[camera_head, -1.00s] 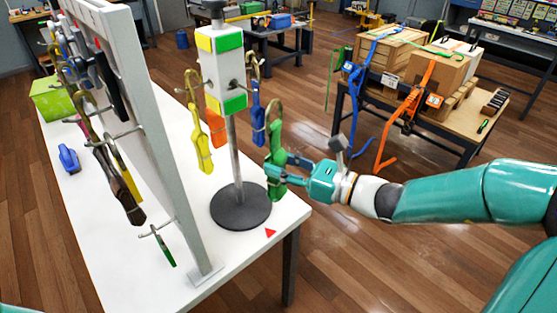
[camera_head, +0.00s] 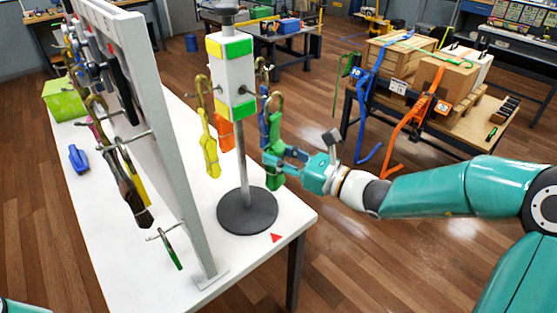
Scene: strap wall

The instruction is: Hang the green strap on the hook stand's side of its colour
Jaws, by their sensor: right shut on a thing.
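The green strap (camera_head: 274,171) hangs upright with its metal hook at the top, held in my right gripper (camera_head: 273,161). The gripper is shut on it, to the right of the stand's post. The hook stand (camera_head: 245,73) has a white block with green panels (camera_head: 238,48) on its right-hand face and yellow panels (camera_head: 214,48) on its left-hand face. A bare hook (camera_head: 245,89) sticks out of the green side. The green strap appears apart from it. My left gripper is not in view.
A yellow strap (camera_head: 209,150) and an orange strap (camera_head: 225,135) hang by the stand. A blue strap (camera_head: 264,128) hangs behind the green one, partly hidden. A grey rack (camera_head: 160,120) with several straps stands at left. The table's front right corner is mostly clear.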

